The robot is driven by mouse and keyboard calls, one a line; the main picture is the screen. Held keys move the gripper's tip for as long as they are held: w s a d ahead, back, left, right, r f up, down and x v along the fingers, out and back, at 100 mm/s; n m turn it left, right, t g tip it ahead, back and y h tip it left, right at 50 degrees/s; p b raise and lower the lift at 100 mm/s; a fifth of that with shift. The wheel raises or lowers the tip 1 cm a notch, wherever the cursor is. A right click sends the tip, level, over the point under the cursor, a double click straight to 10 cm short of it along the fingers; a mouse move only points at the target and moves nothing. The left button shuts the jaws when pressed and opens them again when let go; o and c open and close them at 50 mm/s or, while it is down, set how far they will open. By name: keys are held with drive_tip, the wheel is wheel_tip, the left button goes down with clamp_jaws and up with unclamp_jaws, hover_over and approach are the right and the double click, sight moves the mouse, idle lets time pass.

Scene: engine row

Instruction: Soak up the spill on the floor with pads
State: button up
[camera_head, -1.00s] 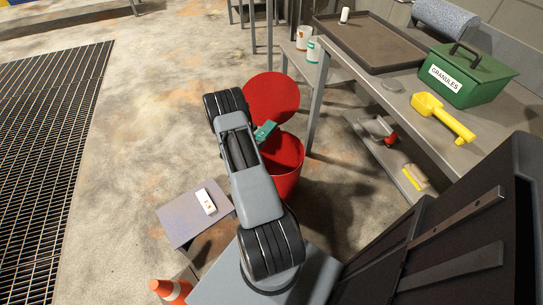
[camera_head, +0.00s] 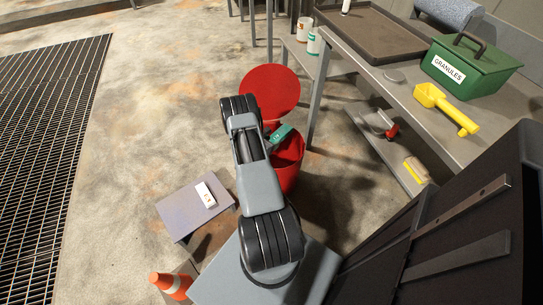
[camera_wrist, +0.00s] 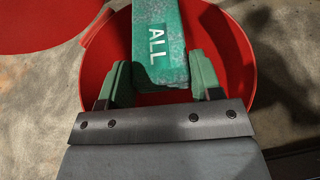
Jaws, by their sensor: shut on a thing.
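My gripper (camera_wrist: 160,88) is shut on a green, speckled pad (camera_wrist: 158,40) with white lettering "ALL". In the wrist view the pad is between the two green fingers, over the open mouth of a red bin (camera_wrist: 236,50). The pad also shows in the head view (camera_head: 281,134) at the bin's upper rim, partly behind my arm. The red bin (camera_head: 289,175) stands on the floor with its round red lid (camera_head: 270,90) open. I cannot clearly make out a spill; a dark brownish floor patch (camera_head: 214,238) beside my base may be a stain or shadow.
A grey flat-topped piece (camera_head: 176,213) with a small white item (camera_head: 206,194) stands left of my arm. An orange cone (camera_head: 172,284) is near my base. The bench at right holds a green granules box (camera_head: 468,68), a yellow scoop (camera_head: 445,107) and a tray (camera_head: 375,45).

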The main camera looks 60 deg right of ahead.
drive_tip(key=shift+f, duration=0.3)
drive_tip(key=o, duration=1.1)
drive_tip(key=shift+c, duration=0.2)
drive_tip(key=p+v, duration=0.2)
drive_tip(key=v, duration=1.1)
drive_tip(key=shift+a, duration=0.4)
drive_tip(key=shift+r, duration=0.15)
